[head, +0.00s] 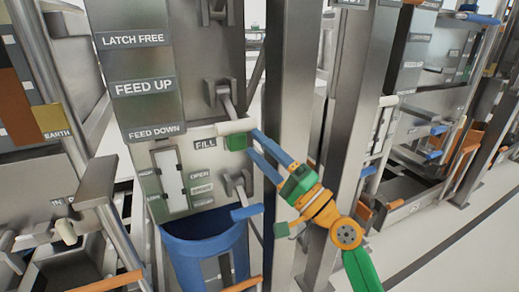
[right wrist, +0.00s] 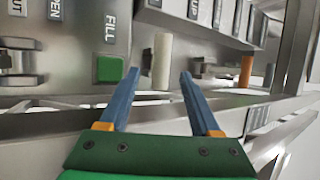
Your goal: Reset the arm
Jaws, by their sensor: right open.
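My right gripper (head: 254,143) reaches in from the lower right toward the grey machine panel, its two blue fingers apart and empty. In the right wrist view, the open gripper (right wrist: 159,75) has a white cylindrical lever handle (right wrist: 162,60) in line with the gap between its fingertips. I cannot tell whether they touch. A green block (right wrist: 109,69) beside the FILL label lies just left of the fingers. In the head view, the white handle (head: 234,126) is at the fingertips, above the green block (head: 236,142). My left gripper is not in view.
A blue bin (head: 203,252) stands below the panel. Metal posts (head: 288,80) stand close behind my right arm. Open floor (head: 440,245) lies at the right.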

